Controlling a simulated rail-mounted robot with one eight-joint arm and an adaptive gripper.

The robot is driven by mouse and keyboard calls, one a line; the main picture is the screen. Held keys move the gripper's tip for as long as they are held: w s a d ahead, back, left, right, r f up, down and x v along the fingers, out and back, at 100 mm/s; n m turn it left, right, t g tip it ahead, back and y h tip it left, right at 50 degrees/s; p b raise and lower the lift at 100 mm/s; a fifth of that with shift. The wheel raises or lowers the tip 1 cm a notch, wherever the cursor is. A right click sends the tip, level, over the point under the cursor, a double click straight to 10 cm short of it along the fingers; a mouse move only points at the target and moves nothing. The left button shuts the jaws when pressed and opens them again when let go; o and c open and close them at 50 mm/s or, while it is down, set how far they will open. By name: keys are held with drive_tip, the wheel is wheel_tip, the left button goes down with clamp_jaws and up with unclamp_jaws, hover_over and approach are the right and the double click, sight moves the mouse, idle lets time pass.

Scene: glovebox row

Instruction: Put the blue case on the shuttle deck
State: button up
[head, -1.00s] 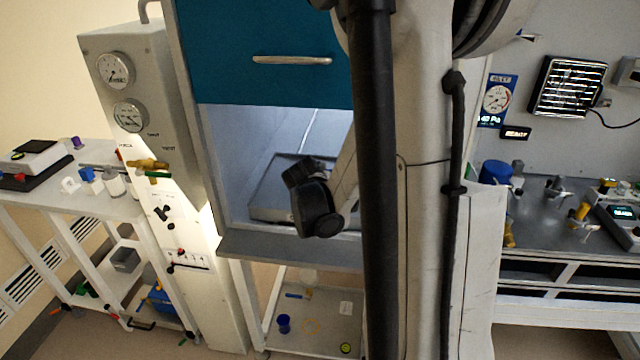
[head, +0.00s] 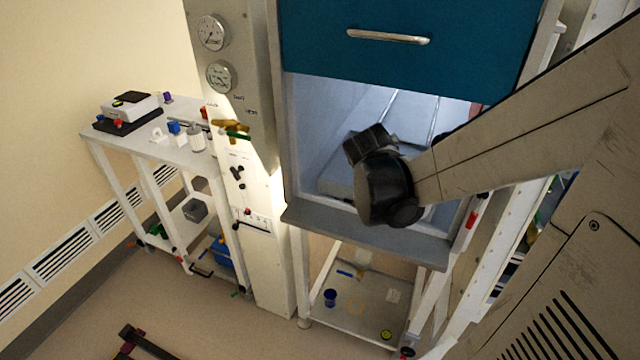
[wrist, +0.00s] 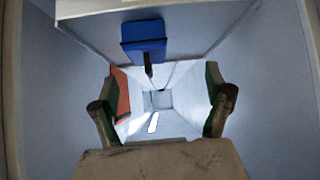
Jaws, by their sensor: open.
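In the wrist view my gripper (wrist: 164,108) is open, with its two green-and-dark fingers spread apart and nothing between them. A blue, box-like thing (wrist: 143,38) with a dark stem below it shows ahead, beyond the fingers and above the gap; it may be the blue case, but I cannot tell for sure. In the head view the dark end of my arm is at the opening of the lit chamber (head: 375,105), and my fingertips are hidden. A grey tray-like surface (head: 338,180) lies inside, partly behind my arm; I cannot tell whether it is the shuttle deck.
A raised teal door (head: 400,60) hangs over the chamber, with a grey sill (head: 350,232) below. An orange strip (wrist: 121,92) is near the left finger. A gauge panel (head: 235,100) and a white cart (head: 150,140) stand left. A low shelf (head: 350,315) holds small items.

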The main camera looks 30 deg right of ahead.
drive_tip(key=s+a+r+n+y, duration=0.1)
drive_tip(key=s+a+n+y, duration=0.1)
drive_tip(key=a, duration=0.6)
drive_tip(key=s+a+r+n+y, duration=0.2)
drive_tip(key=s+a+n+y, duration=0.1)
drive_tip(key=s+a, duration=0.4)
drive_tip(key=s+a+r+n+y, duration=0.2)
drive_tip(key=s+a+n, duration=0.2)
drive_tip(key=a, duration=0.6)
drive_tip(key=shift+s+a, duration=0.2)
drive_tip(key=shift+s, duration=0.2)
drive_tip(key=shift+f, duration=0.1)
wheel_tip(320, 180, down, 5)
drive_tip(key=b, duration=0.5)
drive_tip(key=shift+c, duration=0.2)
